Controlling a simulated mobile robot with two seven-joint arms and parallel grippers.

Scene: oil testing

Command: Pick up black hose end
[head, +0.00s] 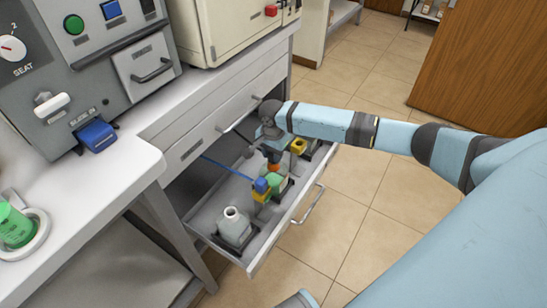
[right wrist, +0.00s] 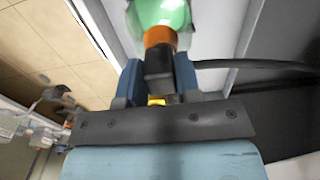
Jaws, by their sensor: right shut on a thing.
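In the right wrist view, my right gripper (right wrist: 158,72) has its two blue fingers closed around a black hose end (right wrist: 158,60). The hose end sits against an orange collar on a green bottle (right wrist: 162,12). A black hose (right wrist: 255,65) runs off to the right. In the head view, my right gripper (head: 272,150) is over the open drawer, above the green bottle (head: 277,183) and its orange collar (head: 272,169). The fingers and the hose end are small and partly hidden there. My left gripper is not in view.
The open drawer (head: 205,226) also holds a white bottle (head: 234,226), a blue and yellow fitting (head: 262,187) with a thin blue line, and a yellow-topped item (head: 299,146). Grey machines stand on the white counter (head: 100,185).

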